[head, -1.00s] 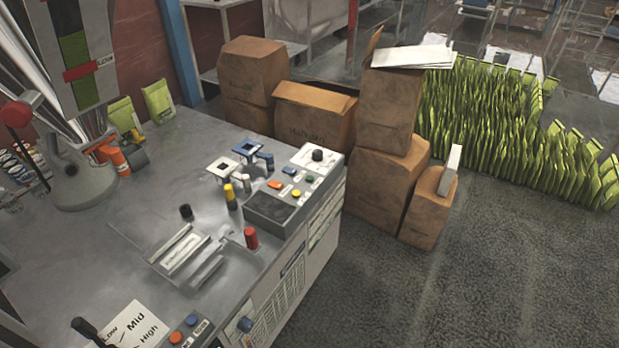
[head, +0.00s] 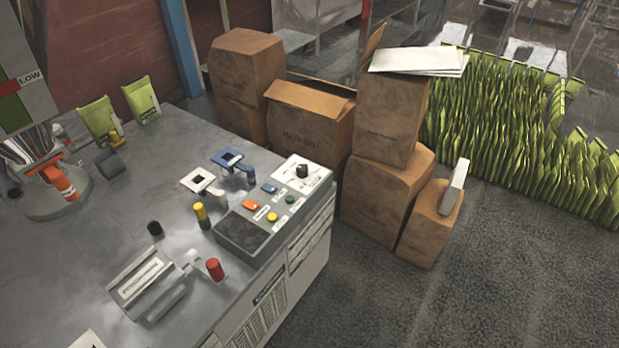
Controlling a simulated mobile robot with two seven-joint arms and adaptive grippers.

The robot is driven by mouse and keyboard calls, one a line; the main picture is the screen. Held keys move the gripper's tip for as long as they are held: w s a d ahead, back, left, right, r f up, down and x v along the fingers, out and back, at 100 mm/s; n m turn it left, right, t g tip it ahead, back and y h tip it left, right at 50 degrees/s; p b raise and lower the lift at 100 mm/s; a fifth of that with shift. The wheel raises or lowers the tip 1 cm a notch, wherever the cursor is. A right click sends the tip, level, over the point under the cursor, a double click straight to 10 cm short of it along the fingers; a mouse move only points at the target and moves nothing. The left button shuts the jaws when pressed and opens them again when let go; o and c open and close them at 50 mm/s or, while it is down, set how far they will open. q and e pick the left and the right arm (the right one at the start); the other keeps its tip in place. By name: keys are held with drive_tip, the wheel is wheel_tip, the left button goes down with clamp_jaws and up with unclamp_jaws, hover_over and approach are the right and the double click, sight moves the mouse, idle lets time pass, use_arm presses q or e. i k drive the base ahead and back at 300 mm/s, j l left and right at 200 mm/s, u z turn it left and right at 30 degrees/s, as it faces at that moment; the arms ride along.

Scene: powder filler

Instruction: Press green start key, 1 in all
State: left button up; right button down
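The small green key (head: 290,199) is on the sloped light-grey control panel (head: 318,190) at the table's right edge. It sits in a group with a blue key (head: 269,188), an orange key (head: 250,205) and a yellow key (head: 272,217). A black knob (head: 302,171) is above them on the panel. The green key is uncovered and nothing touches it. Whether it is pressed in cannot be told at this size. Neither of my grippers is in view.
The grey table (head: 100,240) carries a yellow-topped post (head: 200,212), a red-topped post (head: 215,269), a black knob (head: 154,229) and a metal fixture (head: 140,283). Brown cartons (head: 385,195) stand behind and right of the panel. Open floor (head: 480,290) lies at the lower right.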

sight(289, 199)
drive_tip(key=i+l, duration=0.65)
drive_tip(key=u, duration=1.2)
